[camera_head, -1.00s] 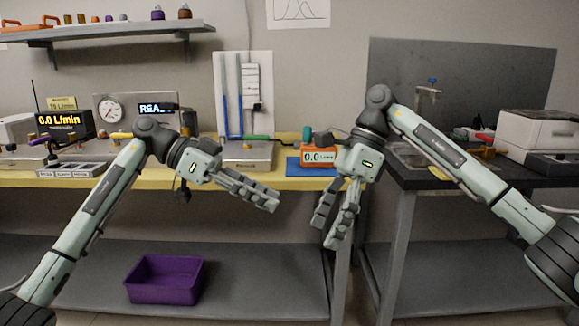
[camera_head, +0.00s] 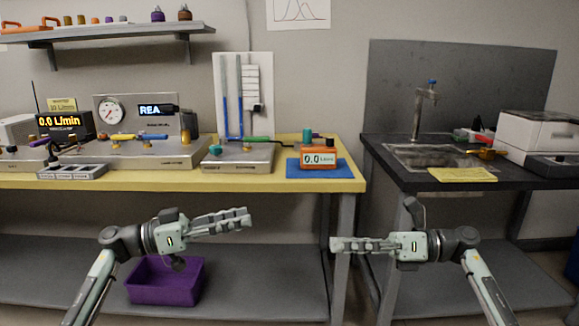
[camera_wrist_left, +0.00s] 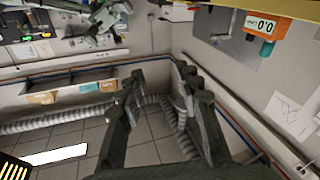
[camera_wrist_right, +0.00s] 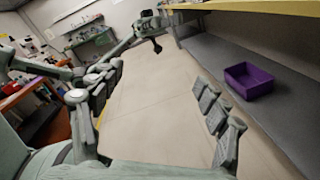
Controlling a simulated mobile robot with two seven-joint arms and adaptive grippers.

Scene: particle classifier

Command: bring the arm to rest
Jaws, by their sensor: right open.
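My left gripper (camera_head: 247,220) is in front of the bench and below its top, pointing right. In the left wrist view its two fingers (camera_wrist_left: 160,95) stand apart with nothing between them. My right gripper (camera_head: 335,245) is at a similar low height, pointing left toward the left one, with a clear gap between them. In the right wrist view its fingers (camera_wrist_right: 155,100) are spread wide and empty. Both arms come up from the bottom of the head view and touch nothing that I can see.
A yellow-topped bench (camera_head: 100,181) carries a flow meter (camera_head: 318,158) on a blue mat and several instruments. A purple bin (camera_head: 165,288) sits on the lower shelf, partly behind my left arm. A dark sink counter (camera_head: 400,178) stands at right. The floor ahead looks open.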

